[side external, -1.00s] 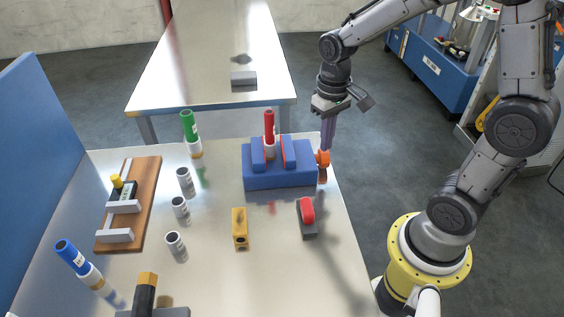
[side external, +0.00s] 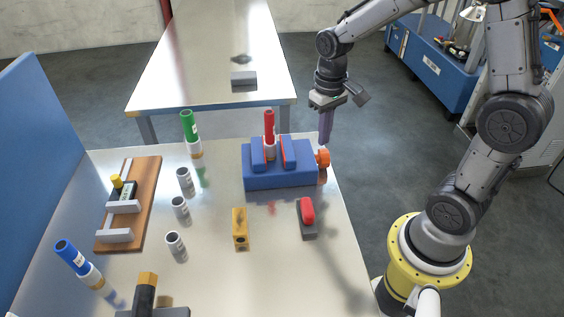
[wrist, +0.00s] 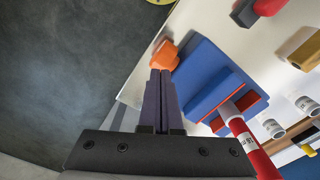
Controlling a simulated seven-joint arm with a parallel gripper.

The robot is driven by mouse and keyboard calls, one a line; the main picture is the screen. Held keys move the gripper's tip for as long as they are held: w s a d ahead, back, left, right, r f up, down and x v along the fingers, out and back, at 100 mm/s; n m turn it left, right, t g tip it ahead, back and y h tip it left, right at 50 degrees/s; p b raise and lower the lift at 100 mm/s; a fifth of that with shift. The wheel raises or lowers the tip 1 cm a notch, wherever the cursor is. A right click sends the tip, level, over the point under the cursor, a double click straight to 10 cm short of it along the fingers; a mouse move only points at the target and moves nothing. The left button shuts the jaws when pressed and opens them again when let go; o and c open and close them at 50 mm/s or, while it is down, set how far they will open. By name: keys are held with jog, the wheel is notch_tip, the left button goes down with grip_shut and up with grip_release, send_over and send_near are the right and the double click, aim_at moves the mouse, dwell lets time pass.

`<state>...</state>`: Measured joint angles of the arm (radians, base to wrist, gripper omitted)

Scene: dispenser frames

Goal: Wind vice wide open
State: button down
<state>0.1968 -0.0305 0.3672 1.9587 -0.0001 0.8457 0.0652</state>
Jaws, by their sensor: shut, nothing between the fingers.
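The blue vice (side external: 280,179) stands on the near table, and its blue body also shows in the wrist view (wrist: 205,75). Its two blue jaws have red-orange inner faces. A tube with a red cap (side external: 269,122) stands upright between the jaws. I cannot tell whether both jaws touch it. The orange handle (side external: 323,158) is on the vice's right end; in the wrist view the handle (wrist: 165,55) lies just beyond my fingertips. My gripper (side external: 325,144) is shut and empty, pointing down beside the handle. I cannot tell whether it touches.
A red-and-grey block (side external: 307,218) and a yellow block (side external: 240,229) lie in front of the vice. White cylinders, a green-capped tube (side external: 189,127), a blue-capped tube (side external: 72,258) and a wooden board (side external: 145,200) are on the left. The table's right edge is close to the handle.

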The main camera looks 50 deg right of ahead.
aim_at(326, 160)
jog(key=shift+f, duration=0.9)
jog(key=shift+s+a+f, duration=0.15)
jog(key=shift+s+a, duration=0.15)
jog(key=shift+s, duration=0.15)
dwell(0.6)
jog(key=shift+s+a, duration=0.45)
jog(key=shift+s, duration=0.05)
dwell(1.1)
jog(key=shift+s+a, duration=0.15)
jog(key=shift+a, duration=0.05)
jog(key=shift+r, duration=0.3)
jog(key=shift+r, duration=0.95)
jog(key=shift+w+d, duration=0.15)
jog(key=shift+w, duration=0.15)
jog(key=shift+w+d, duration=0.8)
jog(key=shift+d, duration=0.05)
jog(key=shift+f, duration=1.1)
